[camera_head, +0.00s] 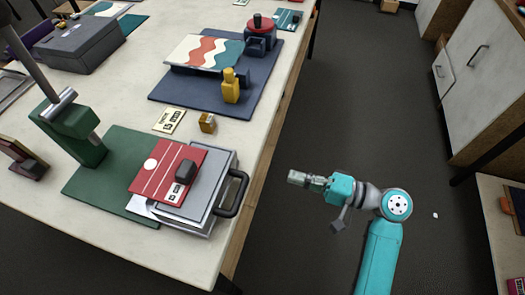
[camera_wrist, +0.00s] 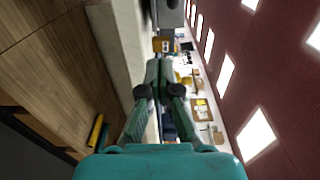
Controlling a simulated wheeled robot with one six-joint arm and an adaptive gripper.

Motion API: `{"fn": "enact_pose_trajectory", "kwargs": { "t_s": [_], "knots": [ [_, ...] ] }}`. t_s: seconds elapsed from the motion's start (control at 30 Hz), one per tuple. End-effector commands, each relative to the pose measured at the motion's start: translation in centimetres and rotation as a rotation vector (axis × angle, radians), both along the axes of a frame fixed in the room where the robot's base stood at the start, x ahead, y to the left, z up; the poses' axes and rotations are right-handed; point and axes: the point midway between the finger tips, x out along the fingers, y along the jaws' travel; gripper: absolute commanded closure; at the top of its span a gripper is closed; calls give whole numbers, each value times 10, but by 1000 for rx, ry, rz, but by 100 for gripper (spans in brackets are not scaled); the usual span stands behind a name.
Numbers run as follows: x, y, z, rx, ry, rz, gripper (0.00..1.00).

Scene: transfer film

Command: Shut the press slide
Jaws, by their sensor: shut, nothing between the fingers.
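The press slide (camera_head: 220,168) looks like a grey plate with a black handle (camera_head: 233,194) at its right end, near the table's front edge. It appears to stick out from the green press base (camera_head: 122,150). The green press head (camera_head: 75,130) with its grey lever stands to its left. A red printed sheet (camera_head: 150,178) with a small black block (camera_head: 186,171) lies on top of the slide. My gripper (camera_head: 292,177) is shut and empty, right of the handle and apart from it, over the floor. Its closed fingers show in the wrist view (camera_wrist: 160,68).
A blue mat (camera_head: 190,92) carries a wavy-patterned sheet. Open floor lies right of the table. White cabinets (camera_head: 485,75) stand at the right.

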Motion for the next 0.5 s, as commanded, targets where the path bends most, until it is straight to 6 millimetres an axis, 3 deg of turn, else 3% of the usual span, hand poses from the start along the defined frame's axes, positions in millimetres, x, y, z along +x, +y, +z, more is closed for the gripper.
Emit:
{"fn": "enact_pose_trajectory", "kwargs": {
  "t_s": [0.27, 0.5],
  "knots": [
    [2, 4, 13, 16, -15, 56, 100],
    [13, 36, 12, 15, -16, 56, 100]
  ]
}}
